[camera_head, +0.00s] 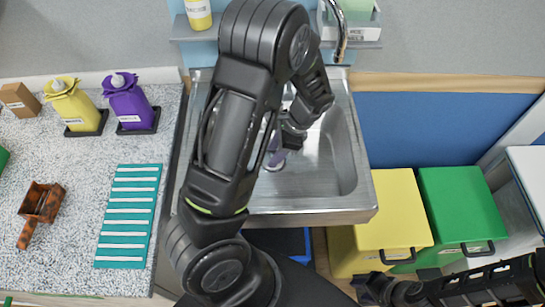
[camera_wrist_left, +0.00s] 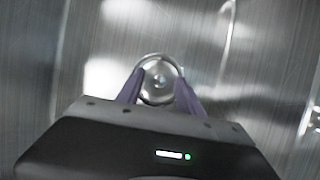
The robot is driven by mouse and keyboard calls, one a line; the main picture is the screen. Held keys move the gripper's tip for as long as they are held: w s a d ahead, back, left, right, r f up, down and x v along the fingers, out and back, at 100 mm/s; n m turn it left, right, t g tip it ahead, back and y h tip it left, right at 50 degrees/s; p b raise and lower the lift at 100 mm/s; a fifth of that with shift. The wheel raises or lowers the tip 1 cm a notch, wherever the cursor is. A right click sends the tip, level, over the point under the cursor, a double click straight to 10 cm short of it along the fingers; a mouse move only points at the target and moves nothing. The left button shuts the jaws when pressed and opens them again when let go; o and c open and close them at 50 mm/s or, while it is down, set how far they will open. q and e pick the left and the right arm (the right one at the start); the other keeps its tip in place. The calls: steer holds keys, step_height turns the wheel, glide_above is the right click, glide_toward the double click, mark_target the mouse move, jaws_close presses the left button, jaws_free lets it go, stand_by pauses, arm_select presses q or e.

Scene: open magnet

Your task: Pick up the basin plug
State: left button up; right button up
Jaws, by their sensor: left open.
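The basin plug (camera_wrist_left: 158,74) is a small, round, shiny metal disc in the left wrist view. It lies at the bottom of the steel sink (camera_head: 335,150). My left gripper (camera_head: 277,158) reaches down into the sink with its purple fingers open. In the left wrist view the fingertips of my left gripper (camera_wrist_left: 160,78) stand on either side of the plug. I cannot tell whether they touch it. In the head view the arm and gripper largely hide the plug. My right gripper (camera_head: 368,289) is at the lower right, away from the sink; its fingers are unclear.
A curved faucet (camera_head: 341,32) rises at the sink's back. The speckled counter (camera_head: 75,148) on the left holds yellow (camera_head: 75,104) and purple (camera_head: 128,102) bottles, a teal striped mat (camera_head: 129,216) and a brown scoop-like object (camera_head: 40,208). Yellow (camera_head: 385,212) and green (camera_head: 458,203) bins stand right.

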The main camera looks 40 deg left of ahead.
stand_by(0.4)
arm_select(q)
jaws_close()
stand_by(0.4)
